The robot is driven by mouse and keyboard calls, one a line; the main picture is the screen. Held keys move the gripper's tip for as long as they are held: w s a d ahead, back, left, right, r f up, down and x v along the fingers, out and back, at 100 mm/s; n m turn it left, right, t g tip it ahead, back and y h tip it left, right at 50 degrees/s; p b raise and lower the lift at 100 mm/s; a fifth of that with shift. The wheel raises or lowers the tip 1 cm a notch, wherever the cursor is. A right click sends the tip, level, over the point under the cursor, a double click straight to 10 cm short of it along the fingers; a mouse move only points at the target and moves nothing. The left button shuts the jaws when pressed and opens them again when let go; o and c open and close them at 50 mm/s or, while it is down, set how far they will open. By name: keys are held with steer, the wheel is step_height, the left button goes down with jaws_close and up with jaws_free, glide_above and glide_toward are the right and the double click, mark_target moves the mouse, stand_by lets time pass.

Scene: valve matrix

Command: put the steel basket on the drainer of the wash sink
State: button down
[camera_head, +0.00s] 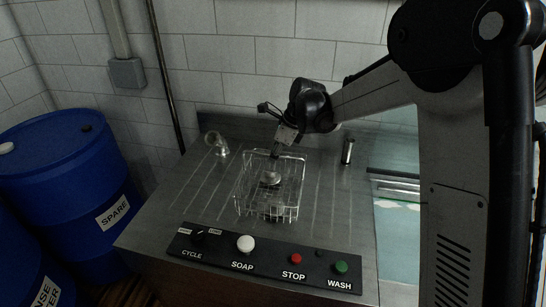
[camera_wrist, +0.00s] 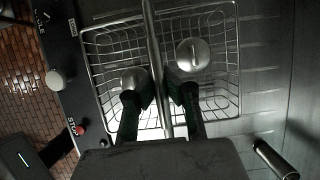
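The steel basket (camera_head: 270,190) is a wire basket sitting upright on the grooved steel drainer (camera_head: 325,205) of the wash sink. The wrist view shows the basket's rim and mesh (camera_wrist: 216,108), with rounded metal parts (camera_wrist: 193,55) inside it. A long handle bar (camera_wrist: 152,40) runs over the basket. My gripper (camera_head: 277,150) is above the basket's far part. In the wrist view its two dark fingers (camera_wrist: 160,100) stand on either side of the bar, apart, with narrow gaps seeming to show. Contact with the bar cannot be made out clearly.
A black control panel (camera_head: 218,254) with CYCLE, SOAP, STOP and WASH controls runs along the front edge. A tap (camera_head: 217,145) stands left of the basket, a short metal cylinder (camera_head: 347,151) right. The sink basin (camera_head: 396,235) is at right. A blue barrel (camera_head: 70,170) stands at left.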

steer(key=shift+f, duration=0.2)
steer(key=shift+f+b, duration=0.3)
steer(key=c, duration=1.9)
jaws_free()
steer(key=shift+r, duration=0.1)
